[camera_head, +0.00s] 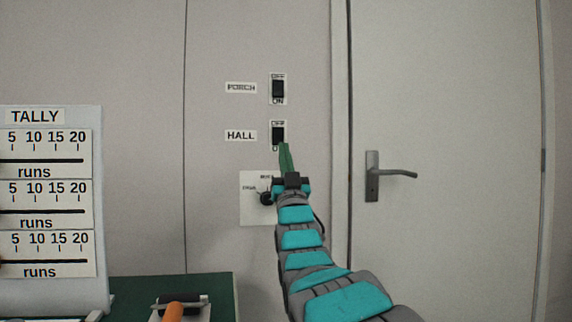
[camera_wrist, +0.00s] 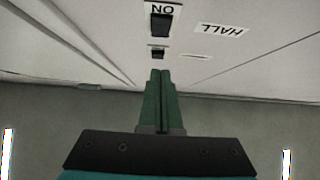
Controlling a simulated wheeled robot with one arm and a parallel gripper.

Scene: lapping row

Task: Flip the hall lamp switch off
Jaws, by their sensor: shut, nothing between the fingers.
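The hall switch (camera_head: 278,134) is a black rocker on a white plate on the wall, beside the HALL label (camera_head: 240,135), with OFF above it. My gripper (camera_head: 284,147) has green fingers pressed together and empty, pointing up at the wall. In the head view its tips overlap the plate's lower right and partly hide the ON mark. In the wrist view, which is upside down, the hall switch (camera_wrist: 161,24) and its ON mark appear beyond the shut fingertips (camera_wrist: 161,72). I cannot tell whether they touch the wall, nor which way the rocker is tipped.
The porch switch (camera_head: 278,89) sits directly above. A plate with a dark knob (camera_head: 265,199) is below, partly behind my gripper. A door with a lever handle (camera_head: 390,174) is right. A tally board (camera_head: 52,115) and a green table (camera_head: 222,290) are left.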

